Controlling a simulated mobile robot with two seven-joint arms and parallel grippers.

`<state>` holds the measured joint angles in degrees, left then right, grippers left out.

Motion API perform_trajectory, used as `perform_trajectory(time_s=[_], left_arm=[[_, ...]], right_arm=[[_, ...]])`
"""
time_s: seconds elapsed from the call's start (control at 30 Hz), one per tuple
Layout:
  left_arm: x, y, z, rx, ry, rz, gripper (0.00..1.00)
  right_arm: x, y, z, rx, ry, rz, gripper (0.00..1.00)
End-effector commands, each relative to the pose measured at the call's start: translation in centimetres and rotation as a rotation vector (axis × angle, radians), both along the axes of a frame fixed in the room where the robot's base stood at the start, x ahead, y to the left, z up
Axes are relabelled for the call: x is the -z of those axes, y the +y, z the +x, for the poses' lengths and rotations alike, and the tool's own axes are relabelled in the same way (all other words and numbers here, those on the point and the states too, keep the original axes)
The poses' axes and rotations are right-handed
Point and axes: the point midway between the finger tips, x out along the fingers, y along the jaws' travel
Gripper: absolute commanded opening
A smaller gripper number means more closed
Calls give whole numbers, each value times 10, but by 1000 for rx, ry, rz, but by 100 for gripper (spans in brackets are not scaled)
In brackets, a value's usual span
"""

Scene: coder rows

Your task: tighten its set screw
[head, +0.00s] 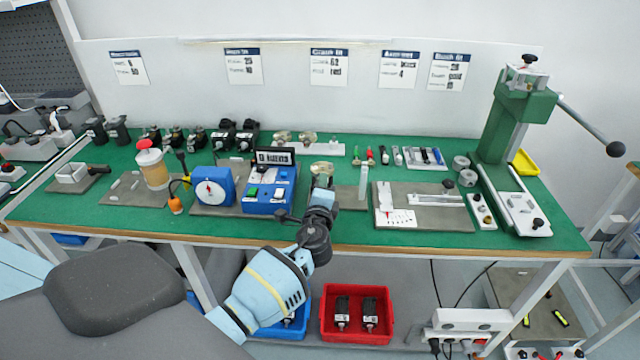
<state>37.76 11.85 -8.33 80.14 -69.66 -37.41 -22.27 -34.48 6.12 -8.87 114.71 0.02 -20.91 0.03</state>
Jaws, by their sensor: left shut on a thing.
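My left gripper (321,181) is over the front middle of the green bench, its arm coming in from the lower left. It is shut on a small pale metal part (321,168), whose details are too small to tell. Two similar pale parts (307,137) stand behind on a white strip. No set screw can be made out. A blue box with a display (268,190) stands just left of the gripper. A grey mat with a white fixture (440,215) lies to its right. My right gripper is not in view.
Black motor-like units (222,135) stand along the back left. A green lever press (505,130) stands right. Small coloured tools (384,155) lie at the back. A red bin (328,328) is below.

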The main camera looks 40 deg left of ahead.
Motion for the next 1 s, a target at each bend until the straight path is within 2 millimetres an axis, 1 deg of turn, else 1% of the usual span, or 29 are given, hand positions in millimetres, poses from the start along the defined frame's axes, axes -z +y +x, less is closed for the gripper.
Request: perform_trajectory(time_s=[0.03, 0.3, 0.5, 0.73, 1.0], left_arm=[[0, -1, -1, 0, 27, 40, 0], [1, -1, -1, 0, 154, 251, 0], [2, 0, -1, 1, 234, 379, 0], [3, -1, -2, 1, 294, 480, 0], [5, -1, -2, 4, 326, 530, 0]], right_arm=[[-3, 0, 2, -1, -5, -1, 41], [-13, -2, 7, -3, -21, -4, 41], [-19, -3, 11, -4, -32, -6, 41], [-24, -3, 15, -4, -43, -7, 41], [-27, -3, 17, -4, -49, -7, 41]])
